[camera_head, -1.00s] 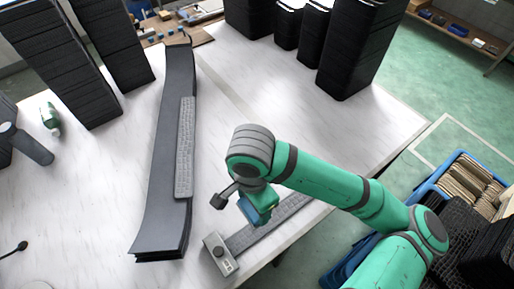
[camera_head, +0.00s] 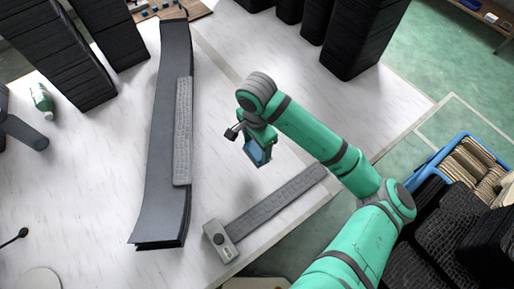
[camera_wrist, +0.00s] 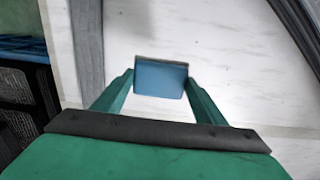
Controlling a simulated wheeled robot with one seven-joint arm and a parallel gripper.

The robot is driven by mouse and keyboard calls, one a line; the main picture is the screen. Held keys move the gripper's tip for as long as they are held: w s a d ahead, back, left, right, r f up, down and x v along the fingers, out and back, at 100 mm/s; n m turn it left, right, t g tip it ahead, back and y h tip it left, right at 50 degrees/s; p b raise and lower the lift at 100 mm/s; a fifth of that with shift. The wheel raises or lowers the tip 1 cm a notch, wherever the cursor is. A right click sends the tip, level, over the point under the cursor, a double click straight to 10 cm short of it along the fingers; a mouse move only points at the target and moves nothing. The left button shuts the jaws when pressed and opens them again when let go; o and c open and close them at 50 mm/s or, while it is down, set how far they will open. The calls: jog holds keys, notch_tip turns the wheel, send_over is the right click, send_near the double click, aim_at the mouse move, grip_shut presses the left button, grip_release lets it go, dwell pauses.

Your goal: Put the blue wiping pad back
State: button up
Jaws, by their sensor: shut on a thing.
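The blue wiping pad (camera_wrist: 161,80) is held between the two green fingers of my gripper (camera_wrist: 160,88) in the wrist view. It has a thin dark edge along its far side. In the head view the pad (camera_head: 258,153) hangs under my gripper (camera_head: 258,146), above the white table (camera_head: 222,165). My gripper is shut on it, and it appears clear of the table. It is between the long dark panel stack and the grey strip with a block at its end. The place the pad belongs to cannot be told from these frames.
A long dark panel stack (camera_head: 162,150) with a grey textured strip (camera_head: 183,130) lies left of my gripper. A grey measuring strip (camera_head: 275,203) with an end block (camera_head: 220,240) lies near the table's edge. Tall black stacks (camera_head: 365,35) stand at the back. A green bottle (camera_head: 42,100) is far left.

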aim_at(257, 150)
jog(key=shift+w+f, duration=0.85)
jog(key=shift+f, duration=0.15)
jog(key=shift+w+d+f, duration=0.1)
jog(key=shift+w+f, duration=0.1)
jog(key=shift+f, duration=1.6)
jog(key=o, duration=1.1)
jog(key=shift+f, duration=0.15)
notch_tip(257, 150, up, 12)
jog(key=shift+r, duration=0.2)
